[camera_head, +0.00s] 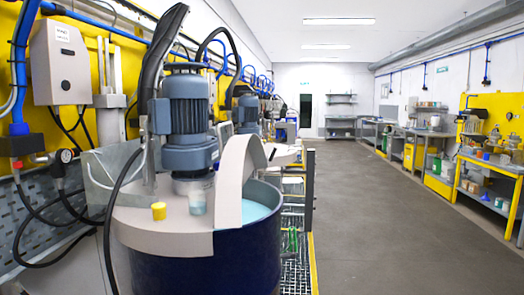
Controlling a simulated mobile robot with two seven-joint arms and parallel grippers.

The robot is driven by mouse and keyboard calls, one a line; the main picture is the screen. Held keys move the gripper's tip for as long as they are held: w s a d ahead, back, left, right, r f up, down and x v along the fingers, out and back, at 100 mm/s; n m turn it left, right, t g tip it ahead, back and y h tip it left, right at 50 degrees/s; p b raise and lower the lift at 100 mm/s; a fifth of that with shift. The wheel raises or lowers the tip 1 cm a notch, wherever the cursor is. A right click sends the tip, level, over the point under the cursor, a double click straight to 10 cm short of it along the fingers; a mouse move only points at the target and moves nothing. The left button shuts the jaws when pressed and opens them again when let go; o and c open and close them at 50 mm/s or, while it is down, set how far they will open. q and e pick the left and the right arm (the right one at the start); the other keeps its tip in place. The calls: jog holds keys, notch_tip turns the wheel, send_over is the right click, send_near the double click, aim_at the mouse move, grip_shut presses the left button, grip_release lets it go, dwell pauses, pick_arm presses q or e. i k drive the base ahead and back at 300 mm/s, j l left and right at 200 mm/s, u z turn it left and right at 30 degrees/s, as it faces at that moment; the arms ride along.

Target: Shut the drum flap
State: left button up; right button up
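The dark blue drum (205,268) stands in the near left of the head view under a pale lid (165,232). The pale drum flap (232,180) stands raised on the lid, its curved edge upward. Beside it the drum's right part is uncovered, and pale turquoise contents (256,211) show inside. Neither of my grippers is in view.
A blue-grey agitator motor (187,110) rises from the lid just left of the flap. A yellow cap (158,210) and a small translucent cup (197,203) are on the lid. A black cable hangs at the drum's left. The aisle floor (375,225) to the right is clear.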

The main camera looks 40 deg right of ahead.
aim_at(241, 154)
jog(key=i+j+z, duration=0.15)
jog(key=z, duration=0.25)
jog(key=i+j+z, duration=0.15)
jog(key=j+z, duration=0.25)
jog(key=i+j+z, duration=0.1)
jog(key=z, duration=0.3)
jog(key=i+j+z, duration=0.15)
jog(key=j+z, duration=0.15)
jog(key=i+j+z, duration=0.1)
jog(key=j+z, duration=0.45)
jog(key=i+j+z, duration=0.1)
jog(key=j, duration=0.25)
jog(key=i+j+z, duration=0.1)
jog(key=i+j, duration=0.25)
